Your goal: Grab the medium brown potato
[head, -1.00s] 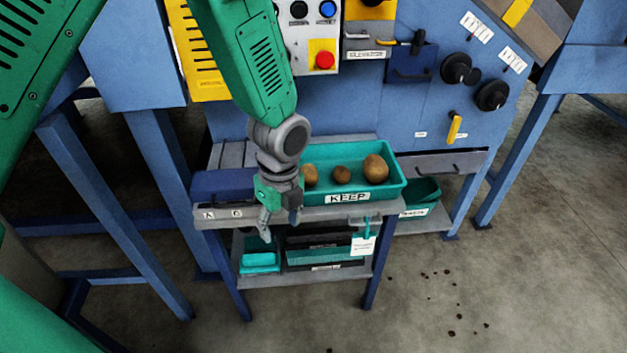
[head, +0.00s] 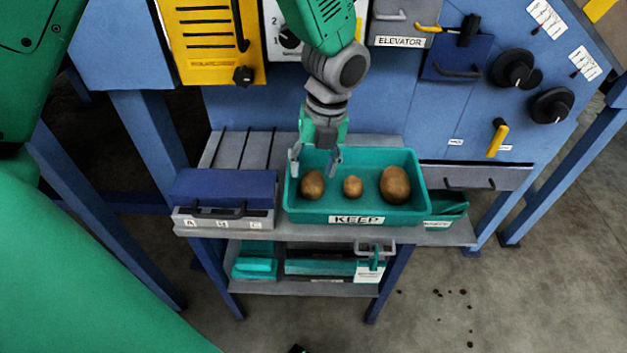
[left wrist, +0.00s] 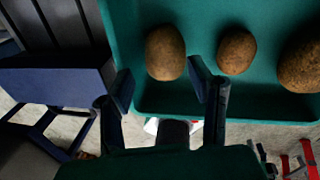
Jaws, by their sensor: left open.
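The medium brown potato (head: 312,185) is the left one of three potatoes in the green KEEP tray (head: 357,219). The small potato (head: 352,187) lies in the middle and the largest (head: 395,185) at the right. My left gripper (head: 314,163) is open and empty, above the tray's left part and close to the medium potato. In the left wrist view, the medium potato (left wrist: 165,52) shows just beyond the gap between the open fingertips (left wrist: 161,83), apart from them. The small potato (left wrist: 236,51) lies to its right. My right gripper is out of view.
A blue-topped box (head: 222,187) stands against the tray's left side on the grey shelf. The blue machine panel (head: 400,120) with knobs rises behind the tray. A lower shelf (head: 300,288) holds more trays. Open floor lies to the right.

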